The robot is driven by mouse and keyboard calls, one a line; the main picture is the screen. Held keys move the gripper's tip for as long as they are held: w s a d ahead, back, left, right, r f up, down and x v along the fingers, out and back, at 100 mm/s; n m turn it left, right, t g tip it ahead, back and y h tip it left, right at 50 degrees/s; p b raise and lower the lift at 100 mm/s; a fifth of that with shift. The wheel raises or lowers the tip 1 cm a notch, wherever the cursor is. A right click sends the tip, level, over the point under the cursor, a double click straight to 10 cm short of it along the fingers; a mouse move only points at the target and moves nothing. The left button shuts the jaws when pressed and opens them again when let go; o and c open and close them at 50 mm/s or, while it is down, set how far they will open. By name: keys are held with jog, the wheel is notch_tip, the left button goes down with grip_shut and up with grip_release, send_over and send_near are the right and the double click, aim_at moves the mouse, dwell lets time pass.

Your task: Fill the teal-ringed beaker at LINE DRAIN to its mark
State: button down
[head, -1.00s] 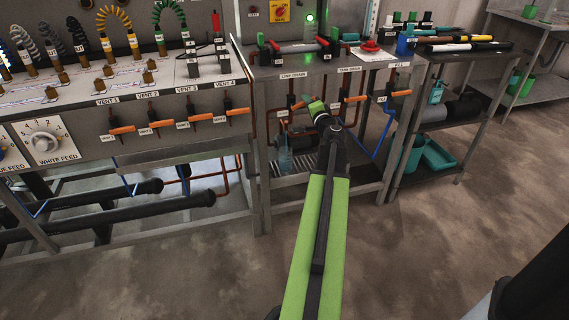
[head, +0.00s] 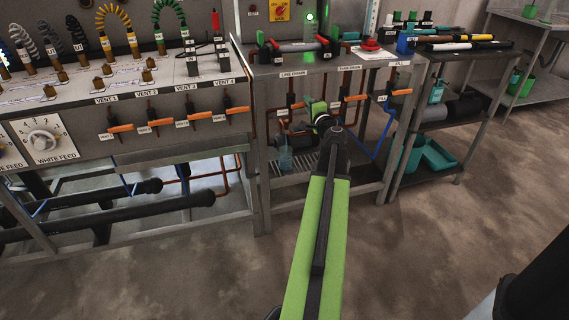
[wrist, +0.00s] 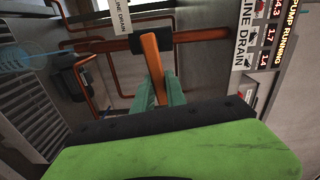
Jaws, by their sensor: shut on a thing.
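The beaker (head: 285,159) stands on the slatted lower shelf under the LINE DRAIN valve. It looks clear and bluish; its fill level and mark are too small to read. In the wrist view the beaker (wrist: 22,58) shows at the left edge with teal rings. The orange LINE DRAIN valve handle (wrist: 152,62) sits crosswise to its copper pipe. My gripper (wrist: 160,92) is shut on the near end of this handle. In the head view my gripper (head: 314,107) is at the valve, its fingers mostly hidden by the wrist.
A display panel (wrist: 268,45) beside the valve reads PUMP RUNNING. Another orange-handled valve (head: 354,98) is just to the right of my gripper. The VENT valves (head: 161,122) line the bench at left. Open floor lies in front.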

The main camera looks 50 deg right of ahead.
jog(key=c, duration=1.8)
grip_release()
jog(key=shift+w+f+m, duration=0.15)
jog(key=shift+f+m, duration=0.25)
jog(key=shift+m, duration=0.3)
jog(key=o, duration=0.5)
jog(key=shift+r, duration=0.15)
jog(key=shift+v, duration=3.55)
